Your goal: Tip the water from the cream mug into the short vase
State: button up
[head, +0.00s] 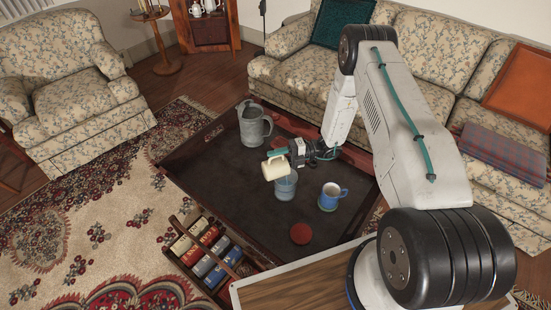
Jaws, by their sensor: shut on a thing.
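The cream mug (274,169) is held in my gripper (281,155) above the dark table. My gripper is shut on it from the right side. The mug looks tilted, and its lower part is over or just in front of the rim of a blue-grey glass vessel, which looks like the short vase (286,189). I cannot tell whether mug and vase touch. The vase stands upright on the table. Water in the mug or a stream from it cannot be made out at this size.
A grey metal pitcher (252,125) stands behind, to the left. Red round coasters (301,233) lie on the dark table (215,165). Its left part is clear. A rack (208,252) of coloured items is at the front left.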

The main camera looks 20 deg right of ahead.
jog(key=shift+w+d+r+y, duration=0.1)
jog(key=shift+d+r+y, duration=0.05)
jog(key=shift+d+y, duration=0.45)
jog(key=shift+d+r+y, duration=0.15)
jog(key=shift+d+y, duration=0.25)
jog(key=shift+d, duration=0.4)
dwell(2.9)
